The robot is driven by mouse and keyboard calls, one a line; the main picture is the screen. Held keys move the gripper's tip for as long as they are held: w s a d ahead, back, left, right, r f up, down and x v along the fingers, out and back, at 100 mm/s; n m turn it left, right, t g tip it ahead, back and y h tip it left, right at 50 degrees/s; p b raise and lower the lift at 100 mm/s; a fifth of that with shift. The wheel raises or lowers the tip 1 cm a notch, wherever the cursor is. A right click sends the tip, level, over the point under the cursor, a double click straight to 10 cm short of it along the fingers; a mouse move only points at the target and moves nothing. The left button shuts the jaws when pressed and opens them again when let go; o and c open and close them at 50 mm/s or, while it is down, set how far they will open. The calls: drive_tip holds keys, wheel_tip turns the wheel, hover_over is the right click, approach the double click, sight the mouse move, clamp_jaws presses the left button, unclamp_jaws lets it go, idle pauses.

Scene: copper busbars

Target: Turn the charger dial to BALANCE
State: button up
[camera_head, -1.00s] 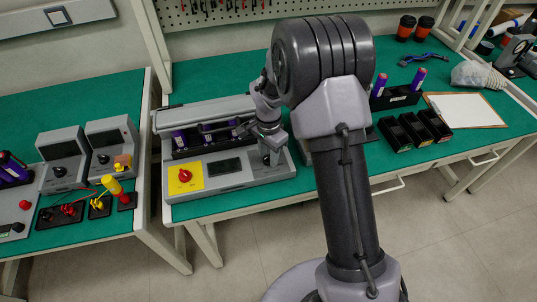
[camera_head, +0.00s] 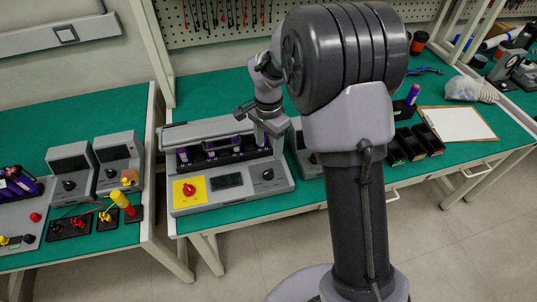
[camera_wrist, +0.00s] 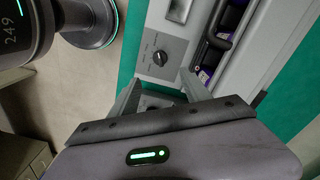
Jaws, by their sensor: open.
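The charger is a long grey bench unit (camera_head: 230,199) with purple cells in its bay and a raised grey lid behind. Its black dial (camera_head: 268,174) sits on the right of the front panel. The dial also shows in the wrist view (camera_wrist: 160,58), on a grey plate with small marks around it that I cannot read. Which mark it points to is unclear. My gripper (camera_head: 272,128) is above the right end of the charger, clear of the dial. In the wrist view its two fingers (camera_wrist: 160,92) are apart with nothing held between them.
A red knob (camera_head: 189,189) on a yellow plate and a small display (camera_head: 227,181) share the charger's panel. Another grey unit (camera_head: 305,155) stands close to its right, partly behind my arm. Black bins (camera_head: 411,143) and a clipboard (camera_head: 456,123) lie further right.

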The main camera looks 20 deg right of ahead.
wheel_tip(320, 180, up, 4)
drive_tip(key=shift+r+p, duration=0.15)
drive_tip(key=shift+p, duration=0.3)
drive_tip(key=s+a+r+n+t, duration=0.1)
drive_tip(key=s+r+n+t, duration=0.1)
drive_tip(key=s+r, duration=0.5)
drive_tip(key=s+a+r+n+t+y, duration=0.1)
drive_tip(key=s+r+n+t, duration=0.1)
drive_tip(key=s, duration=0.7)
drive_tip(key=s+a+r+n+t+y, duration=0.1)
drive_tip(key=s+r+n, duration=0.2)
drive_tip(key=s+r, duration=0.3)
drive_tip(key=s, duration=0.3)
drive_tip(key=shift+s+a+r+n+t, duration=0.3)
drive_tip(key=shift+a+r+n+t, duration=0.05)
drive_tip(key=shift+a+n+t, duration=0.05)
